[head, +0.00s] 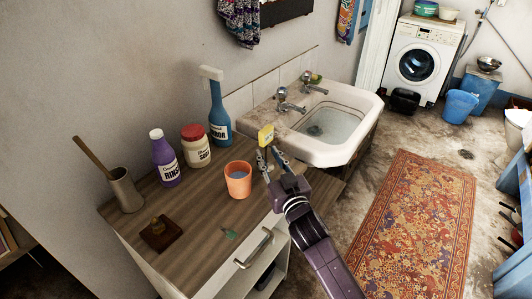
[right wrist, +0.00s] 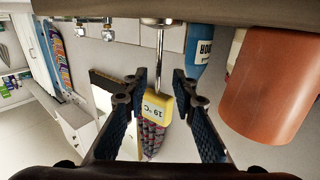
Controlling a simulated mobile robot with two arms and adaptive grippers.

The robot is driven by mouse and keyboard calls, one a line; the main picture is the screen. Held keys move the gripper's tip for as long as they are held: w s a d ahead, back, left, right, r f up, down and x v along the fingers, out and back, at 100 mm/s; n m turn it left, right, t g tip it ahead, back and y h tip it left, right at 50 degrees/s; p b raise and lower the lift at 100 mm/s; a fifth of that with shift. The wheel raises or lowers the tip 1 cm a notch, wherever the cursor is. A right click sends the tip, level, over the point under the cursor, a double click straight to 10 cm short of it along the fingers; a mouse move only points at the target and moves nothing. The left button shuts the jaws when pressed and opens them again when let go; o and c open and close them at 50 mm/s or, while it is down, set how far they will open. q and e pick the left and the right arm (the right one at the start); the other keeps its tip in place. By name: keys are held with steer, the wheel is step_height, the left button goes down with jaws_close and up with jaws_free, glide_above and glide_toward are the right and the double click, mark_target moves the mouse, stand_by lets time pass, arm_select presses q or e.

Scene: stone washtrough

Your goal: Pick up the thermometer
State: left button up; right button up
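The thermometer is a small yellow block (head: 266,135) with a thin metal probe, upright at the worktop's right end near the sink. In the right wrist view, which looks upside down, its yellow head (right wrist: 157,106) shows a display reading 19 °C. Its probe runs to a small round metal piece (right wrist: 160,22) at the worktop. My right gripper (head: 268,155) is open just in front of the thermometer. In the right wrist view the thermometer shows between the fingers (right wrist: 159,78), with gaps on both sides; I cannot tell its exact depth. My left gripper is not in view.
An orange cup (head: 238,181) stands close left of the gripper. The sink (head: 325,152) is to the right. The front worktop is mostly clear.

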mark_target(266, 151)
steer(key=shift+x, duration=1.6)
steer(key=shift+d, duration=0.1)
steer(key=shift+c, duration=0.4)
jaws_close()
